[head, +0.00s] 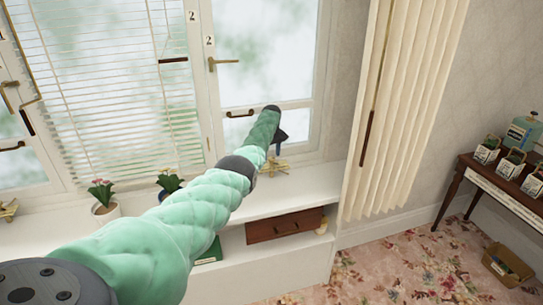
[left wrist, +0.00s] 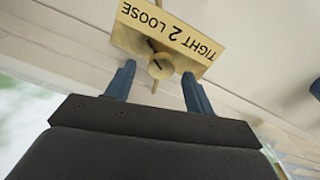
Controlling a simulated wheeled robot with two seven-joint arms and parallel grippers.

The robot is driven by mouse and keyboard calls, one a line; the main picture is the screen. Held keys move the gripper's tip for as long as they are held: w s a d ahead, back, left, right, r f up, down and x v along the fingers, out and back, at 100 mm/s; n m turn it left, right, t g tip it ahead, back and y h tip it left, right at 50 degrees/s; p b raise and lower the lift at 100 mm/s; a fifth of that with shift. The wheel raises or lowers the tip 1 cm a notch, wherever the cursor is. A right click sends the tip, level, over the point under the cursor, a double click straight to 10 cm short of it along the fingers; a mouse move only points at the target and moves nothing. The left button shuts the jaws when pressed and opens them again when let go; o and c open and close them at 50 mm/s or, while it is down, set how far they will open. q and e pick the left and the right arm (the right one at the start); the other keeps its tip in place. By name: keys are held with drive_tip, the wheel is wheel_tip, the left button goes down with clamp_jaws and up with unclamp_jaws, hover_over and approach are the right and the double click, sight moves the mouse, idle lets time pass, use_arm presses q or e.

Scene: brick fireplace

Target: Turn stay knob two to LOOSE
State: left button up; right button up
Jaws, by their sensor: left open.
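Stay knob two (left wrist: 161,66) is a small brass knob on a brass plate (left wrist: 190,43) lettered TIGHT, 2 and LOOSE, seen upside down in the left wrist view, with LOOSE at left and TIGHT at right. A short dark mark shows by the knob on the 2 side; its exact setting is unclear. My left gripper (left wrist: 158,72) is open, its blue fingers on either side of the knob, with no clear contact. In the head view the left gripper (head: 281,138) is over the brass fitting (head: 273,167) on the window sill, partly hidden by my arm.
Window two (head: 262,50) with its brass handle (head: 224,62) stands behind the arm. Potted flowers (head: 103,195) are on the sill to the left. A cream curtain (head: 405,110) hangs at right. A wooden drawer (head: 285,225) is below the sill.

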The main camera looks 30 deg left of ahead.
sight(271, 158)
use_arm(q)
wheel_tip(271, 158, up, 6)
drive_tip(key=shift+f+b, duration=0.1)
drive_tip(key=shift+b, duration=0.65)
drive_tip(key=shift+r, duration=0.55)
use_arm(e)
drive_tip(key=r, duration=0.1)
drive_tip(key=w+a+r, duration=0.1)
drive_tip(key=r, duration=0.1)
drive_tip(key=shift+w+a+r, duration=0.3)
drive_tip(key=shift+w+a, duration=0.05)
use_arm(q)
drive_tip(key=shift+f, duration=0.1)
